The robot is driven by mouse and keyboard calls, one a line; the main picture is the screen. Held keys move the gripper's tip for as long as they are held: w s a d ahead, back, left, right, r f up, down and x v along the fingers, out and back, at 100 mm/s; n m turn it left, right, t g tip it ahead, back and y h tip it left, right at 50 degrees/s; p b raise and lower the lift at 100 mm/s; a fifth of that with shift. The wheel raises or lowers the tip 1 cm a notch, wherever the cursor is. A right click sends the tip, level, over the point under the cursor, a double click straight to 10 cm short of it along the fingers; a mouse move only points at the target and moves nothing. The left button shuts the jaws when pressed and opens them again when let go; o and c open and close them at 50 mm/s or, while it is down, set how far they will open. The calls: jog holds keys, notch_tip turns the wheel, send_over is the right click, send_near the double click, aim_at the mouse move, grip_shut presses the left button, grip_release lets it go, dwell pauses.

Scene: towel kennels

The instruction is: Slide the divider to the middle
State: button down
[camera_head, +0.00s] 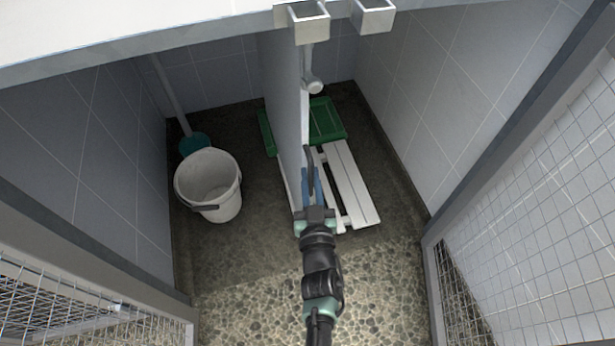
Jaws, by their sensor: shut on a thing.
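The divider (281,105) is an upright grey panel that runs from the back wall toward the front, between the left and right sides of the kennel. A dark curved handle (310,168) shows at its front edge. My gripper (313,205) reaches in from the bottom and is at the front edge of the divider, shut on the handle as far as I can see. My wrist partly hides the fingertips, so the exact grip is hard to see.
A white bucket (227,206) stands left of the divider, with a teal-headed pole (194,144) behind it. Right of the divider lie a white slatted board (351,185) and a green frame (326,120). Mesh gates (540,230) flank the front opening. Pebbled floor (250,310) in front is clear.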

jog(key=shift+a, duration=0.35)
jog(key=c, duration=0.9)
grip_release()
jog(key=shift+s, duration=0.1)
jog(key=shift+o, duration=0.2)
jog(key=shift+d, duration=0.15)
jog(key=shift+s, duration=0.35)
jog(key=s+d+p, duration=0.1)
jog(key=s+p, duration=0.2)
jog(key=s, duration=0.9)
jog(key=shift+d+p, duration=0.2)
jog(key=shift+p, duration=0.1)
jog(key=shift+s, duration=0.1)
